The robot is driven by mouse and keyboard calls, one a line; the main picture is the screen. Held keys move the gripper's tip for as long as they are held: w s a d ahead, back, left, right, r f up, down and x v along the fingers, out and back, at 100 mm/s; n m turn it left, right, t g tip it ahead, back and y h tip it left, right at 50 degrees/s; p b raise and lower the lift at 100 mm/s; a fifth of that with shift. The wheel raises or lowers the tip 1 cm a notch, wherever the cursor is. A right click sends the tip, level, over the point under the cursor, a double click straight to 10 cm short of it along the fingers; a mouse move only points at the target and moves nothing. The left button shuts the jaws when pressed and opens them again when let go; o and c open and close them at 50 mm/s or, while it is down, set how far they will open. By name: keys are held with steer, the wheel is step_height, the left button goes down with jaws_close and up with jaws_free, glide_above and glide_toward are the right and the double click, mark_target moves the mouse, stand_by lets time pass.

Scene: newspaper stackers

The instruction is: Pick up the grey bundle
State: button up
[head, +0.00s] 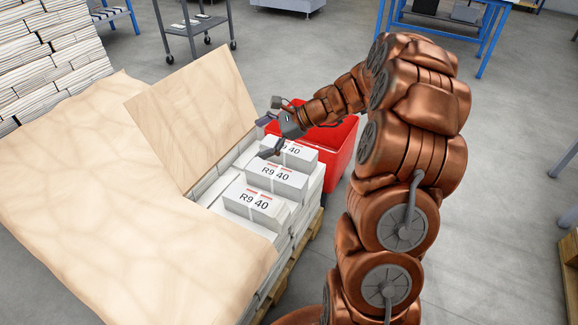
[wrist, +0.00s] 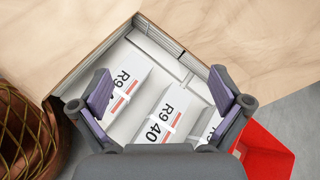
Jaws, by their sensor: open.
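Three pale grey-white bundles marked "R9 40" with red marks lie in a row on top of a stack: a near one (head: 250,212), a middle one (head: 270,185) and a far one (head: 303,163). None stands out as a darker grey. My gripper (head: 264,137) is open and empty, just above and beside the far bundle, partly covering it. In the wrist view my gripper (wrist: 160,85) has its fingers spread wide over the stack; two bundles (wrist: 127,80) and (wrist: 170,107) show between them, and a third (wrist: 207,122) is partly hidden by the right finger.
The stack sits on a wooden pallet (head: 301,246). A tan sheet (head: 130,200) covers its left side, with a flap (head: 195,115) standing up behind. A red bin (head: 338,150) stands close behind the stack. A grey cart (head: 195,28) and blue-framed tables stand farther back.

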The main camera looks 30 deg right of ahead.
steer(key=w+d+f+m+t+b, duration=0.2)
steer(key=w+d+f+m+b, duration=0.15)
steer(key=d+f, duration=0.4)
steer(key=m+t+h+b, duration=0.3)
steer(key=m+b, duration=0.1)
steer(key=m, duration=0.2)
glide_toward(289, 147)
steer(key=shift+a+f+n, duration=0.15)
steer(key=shift+a+n, duration=0.1)
steer(key=shift+w+d+f, duration=0.1)
steer(key=shift+w+f, duration=0.3)
steer(key=shift+w, duration=0.1)
steer(key=b+x, duration=0.3)
steer(key=x, duration=0.3)
steer(key=shift+w+a, duration=0.2)
steer(key=shift+a, duration=0.05)
steer(key=shift+w, duration=0.1)
steer(key=shift+r, duration=0.1)
steer(key=c, duration=1.9)
